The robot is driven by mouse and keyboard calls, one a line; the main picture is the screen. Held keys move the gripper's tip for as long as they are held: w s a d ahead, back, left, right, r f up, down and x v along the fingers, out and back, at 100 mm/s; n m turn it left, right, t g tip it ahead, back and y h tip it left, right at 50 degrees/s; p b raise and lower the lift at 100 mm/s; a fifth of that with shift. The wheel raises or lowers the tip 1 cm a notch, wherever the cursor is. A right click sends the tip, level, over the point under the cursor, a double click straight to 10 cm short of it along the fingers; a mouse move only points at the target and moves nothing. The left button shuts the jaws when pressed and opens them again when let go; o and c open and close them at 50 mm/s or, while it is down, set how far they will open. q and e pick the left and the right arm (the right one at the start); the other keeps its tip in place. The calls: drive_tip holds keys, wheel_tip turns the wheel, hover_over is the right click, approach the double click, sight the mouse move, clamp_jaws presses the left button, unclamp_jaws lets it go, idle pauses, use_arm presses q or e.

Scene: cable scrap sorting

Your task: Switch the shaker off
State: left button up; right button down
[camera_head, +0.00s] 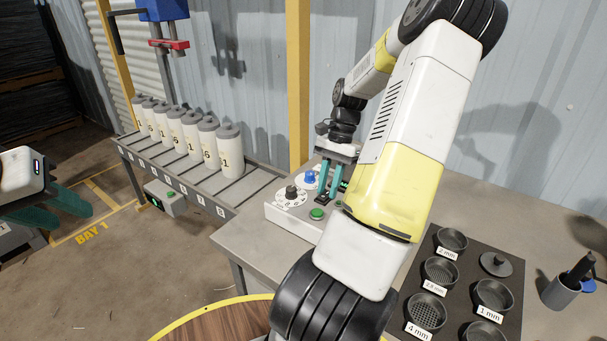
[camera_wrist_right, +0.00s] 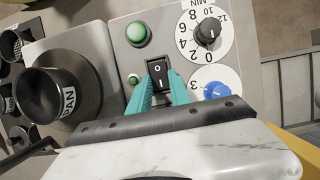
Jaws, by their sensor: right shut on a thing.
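A light grey control box (camera_head: 277,211) stands on the bench in the head view and fills the middle of the right wrist view (camera_wrist_right: 125,50). It carries a black rocker switch (camera_wrist_right: 161,78) marked I and O; which side is pressed I cannot tell. My right gripper (camera_wrist_right: 162,92) has its teal fingers around the switch, shut on it. In the head view the right gripper (camera_head: 328,192) is at the box and hides the switch. A black round pan (camera_wrist_right: 50,95) on a grey base shows beside the box. My left gripper (camera_head: 52,208) is open and empty at far left.
A minute dial (camera_wrist_right: 207,32), a blue knob (camera_wrist_right: 214,89) and a green button (camera_wrist_right: 137,33) surround the switch. Several labelled sieves (camera_head: 440,270) lie on a dark mat at right. White bottles (camera_head: 188,132) stand on a conveyor (camera_head: 250,186). My right arm blocks the bench middle.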

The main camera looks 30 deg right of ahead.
sight(327, 193)
drive_tip(key=shift+s+a+r+t+h, duration=0.1)
drive_tip(key=shift+a+t+h, duration=0.15)
drive_tip(key=shift+h, duration=0.3)
drive_tip(key=shift+s+a+r+t+h, duration=0.15)
drive_tip(key=shift+t+h, duration=0.2)
drive_tip(key=shift+h, duration=0.2)
drive_tip(key=shift+f+h, duration=0.1)
drive_tip(key=shift+h, duration=0.3)
drive_tip(key=c, duration=1.5)
unclamp_jaws()
drive_tip(key=r, duration=0.7)
drive_tip(key=shift+w+d+r, duration=0.15)
drive_tip(key=shift+d+r, duration=0.05)
drive_tip(key=shift+r, duration=0.2)
